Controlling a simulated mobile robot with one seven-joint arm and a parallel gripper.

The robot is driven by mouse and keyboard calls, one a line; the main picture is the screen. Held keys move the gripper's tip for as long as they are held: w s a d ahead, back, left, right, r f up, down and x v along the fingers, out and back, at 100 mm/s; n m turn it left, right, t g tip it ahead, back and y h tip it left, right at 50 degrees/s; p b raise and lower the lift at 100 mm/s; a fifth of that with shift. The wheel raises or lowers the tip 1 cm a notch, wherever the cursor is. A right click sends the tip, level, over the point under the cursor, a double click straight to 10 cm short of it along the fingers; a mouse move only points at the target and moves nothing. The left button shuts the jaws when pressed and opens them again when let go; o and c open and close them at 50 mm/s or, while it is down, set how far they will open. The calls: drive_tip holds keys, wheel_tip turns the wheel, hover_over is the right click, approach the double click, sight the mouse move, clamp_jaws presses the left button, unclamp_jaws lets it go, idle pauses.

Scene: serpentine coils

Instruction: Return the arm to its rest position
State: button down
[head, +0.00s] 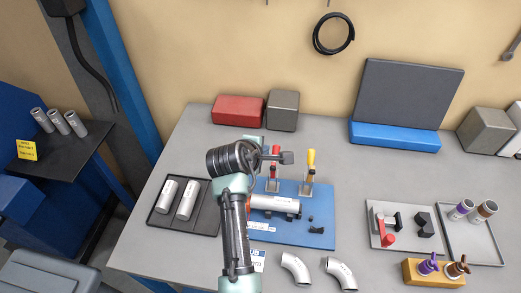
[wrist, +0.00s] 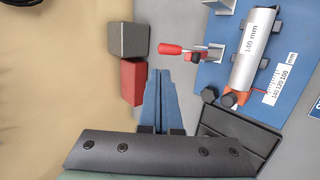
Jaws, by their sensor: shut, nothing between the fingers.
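My gripper (head: 286,157) is at the end of my raised, bent arm, over the left part of the grey bench. In the wrist view, its two blue fingers (wrist: 163,80) lie side by side, shut, with nothing between them. In the head view, it is seen in front of a blue fixture board (head: 318,235), which my arm partly hides. The tube, marked 140 mm, also shows in the wrist view (wrist: 253,50), to the right of the fingers.
A dark tray (head: 160,222) with two tubes lies left of my arm. Red (head: 238,110) and grey (head: 284,110) blocks stand behind. Two bent pipes (head: 296,268) lie at the front. Trays (head: 478,250) with parts are at the right. Bare bench lies between the board and these trays.

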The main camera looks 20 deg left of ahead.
drive_tip(key=shift+v, duration=1.5)
drive_tip(key=shift+r, duration=0.2)
drive_tip(key=d+r+m+t+y+b, duration=0.1)
drive_tip(key=d+r+m+t, duration=0.2)
drive_tip(key=r, duration=0.6)
drive_tip(key=w+d+r+m+t+b, duration=0.1)
drive_tip(key=d+r+m+t, duration=0.25)
drive_tip(key=r, duration=0.65)
drive_tip(key=d+r+m+t+y+b, duration=0.15)
drive_tip(key=r+m, duration=0.25)
drive_tip(key=r, duration=0.5)
drive_tip(key=s+d+r+m+t+h, duration=0.1)
drive_tip(key=s+d+r+m+t, duration=0.2)
drive_tip(key=s+r, duration=0.3)
drive_tip(key=s+d+r+m+t+h, duration=0.1)
drive_tip(key=s+d+r+m+t, duration=0.2)
drive_tip(key=s+d+r, duration=0.2)
drive_tip(key=s+d+r+m+t+h+b, duration=0.1)
drive_tip(key=s+d+r+m+t, duration=0.2)
drive_tip(key=s+r, duration=0.3)
wheel_tip(320, 180, up, 4)
drive_tip(key=shift+s+d+f+m+t, duration=0.15)
drive_tip(key=shift+s+d+m+t, duration=0.15)
drive_tip(key=shift+d+m+t, duration=0.2)
